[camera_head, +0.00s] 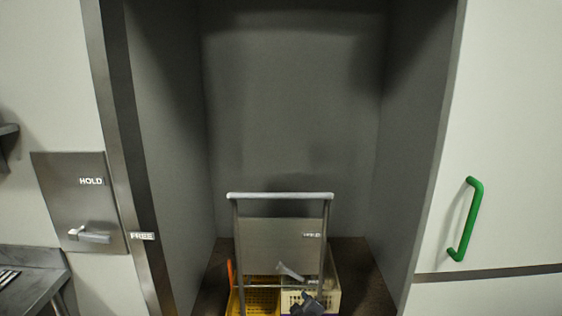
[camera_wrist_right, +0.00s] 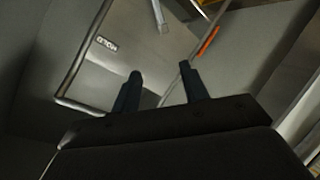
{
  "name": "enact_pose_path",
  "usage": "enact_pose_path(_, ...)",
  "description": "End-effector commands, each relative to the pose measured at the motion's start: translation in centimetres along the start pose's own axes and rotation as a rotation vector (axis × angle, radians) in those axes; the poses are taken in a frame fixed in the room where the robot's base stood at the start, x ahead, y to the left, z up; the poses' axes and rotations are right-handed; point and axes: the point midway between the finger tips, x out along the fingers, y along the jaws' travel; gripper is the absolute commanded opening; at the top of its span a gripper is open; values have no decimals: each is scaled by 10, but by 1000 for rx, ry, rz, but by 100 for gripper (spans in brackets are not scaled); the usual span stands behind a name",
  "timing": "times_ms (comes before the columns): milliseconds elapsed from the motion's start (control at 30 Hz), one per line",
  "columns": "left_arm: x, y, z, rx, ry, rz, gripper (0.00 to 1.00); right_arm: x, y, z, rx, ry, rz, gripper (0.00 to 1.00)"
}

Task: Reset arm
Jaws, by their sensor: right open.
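A cart with a pale tubular handle (camera_head: 280,196) and a grey panel (camera_head: 265,245) stands at the opening of the grey recess. The panel carries a small label (camera_head: 312,235). My right gripper (camera_head: 308,302) is a small dark shape low over the cart. In the right wrist view its two dark fingers (camera_wrist_right: 159,72) are apart with nothing between them. Behind them the labelled panel (camera_wrist_right: 120,75) fills the upper left; I cannot tell if they touch it. My left gripper is not in view.
A yellow crate (camera_head: 262,300) and a cream crate (camera_head: 333,296) sit low on the cart, with an orange stick (camera_head: 230,272) at the left. A wall plate (camera_head: 75,205) reads HOLD, with a lever (camera_head: 95,237). A green handle (camera_head: 466,220) is on the right door.

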Motion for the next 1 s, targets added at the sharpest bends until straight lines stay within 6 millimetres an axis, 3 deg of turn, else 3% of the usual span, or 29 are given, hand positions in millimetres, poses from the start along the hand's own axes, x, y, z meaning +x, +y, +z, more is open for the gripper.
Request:
enact_pose_path(200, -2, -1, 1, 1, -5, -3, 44, -61, -53, 50, 187, -146, -123, 44)
enact_pose_path(500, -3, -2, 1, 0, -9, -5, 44, -158, -113, 110, 423, -364, -279, 44)
enact_pose_path(800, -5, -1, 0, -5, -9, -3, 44, -271, -159, 155, 632, -598, -421, 44)
enact_pose_path(1000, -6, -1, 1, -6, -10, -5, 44, -344, -179, 174, 740, -745, -498, 44)
